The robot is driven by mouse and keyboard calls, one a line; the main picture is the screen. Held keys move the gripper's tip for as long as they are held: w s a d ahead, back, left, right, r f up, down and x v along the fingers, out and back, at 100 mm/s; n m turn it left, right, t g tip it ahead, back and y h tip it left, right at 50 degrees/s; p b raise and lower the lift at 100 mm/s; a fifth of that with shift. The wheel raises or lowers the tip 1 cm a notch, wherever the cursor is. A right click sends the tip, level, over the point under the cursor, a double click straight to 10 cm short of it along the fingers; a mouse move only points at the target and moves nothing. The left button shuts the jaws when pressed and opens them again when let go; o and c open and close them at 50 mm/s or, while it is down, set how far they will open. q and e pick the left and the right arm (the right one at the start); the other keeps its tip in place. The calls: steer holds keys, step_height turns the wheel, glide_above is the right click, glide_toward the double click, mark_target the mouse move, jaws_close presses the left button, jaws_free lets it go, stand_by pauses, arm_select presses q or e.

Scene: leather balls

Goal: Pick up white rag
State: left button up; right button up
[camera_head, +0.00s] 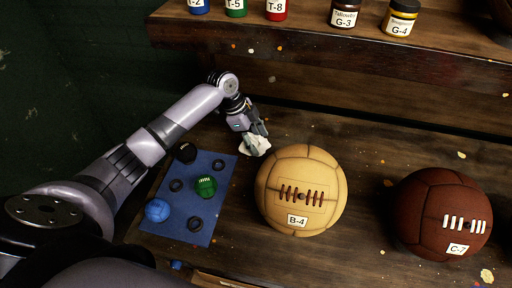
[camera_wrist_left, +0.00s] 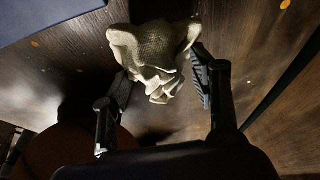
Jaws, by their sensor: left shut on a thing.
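The white rag (camera_head: 256,146) is a crumpled cloth at the back of the workbench, behind the tan ball and right of the blue mat. My left gripper (camera_head: 256,130) is over it, with its fingers pointing down. In the left wrist view the rag (camera_wrist_left: 155,55) is bunched up between the two fingers of the left gripper (camera_wrist_left: 160,88), which is shut on it. I cannot tell whether the rag still touches the bench. My right gripper is not in view.
A tan ball (camera_head: 301,190) marked B-4 stands close in front of the rag. A dark red ball (camera_head: 443,215) stands at right. A blue mat (camera_head: 172,226) holds small balls and dark rings. A shelf (camera_head: 330,50) with several jars overhangs the back.

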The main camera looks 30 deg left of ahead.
arm_select(q)
steer(key=s+d, duration=0.1)
steer(key=s, duration=0.4)
steer(key=s+d+b, duration=0.1)
steer(key=s, duration=0.5)
steer(key=s+d+b, duration=0.1)
steer(key=s+d, duration=0.1)
steer(key=s, duration=0.3)
steer(key=shift+s, duration=0.15)
steer(key=shift+s+d+b, duration=0.25)
steer(key=shift+s+b, duration=0.1)
steer(key=shift+s, duration=0.25)
steer(key=o, duration=0.6)
steer(key=c, duration=0.4)
steer(key=shift+c, duration=0.2)
steer(key=shift+s, duration=0.1)
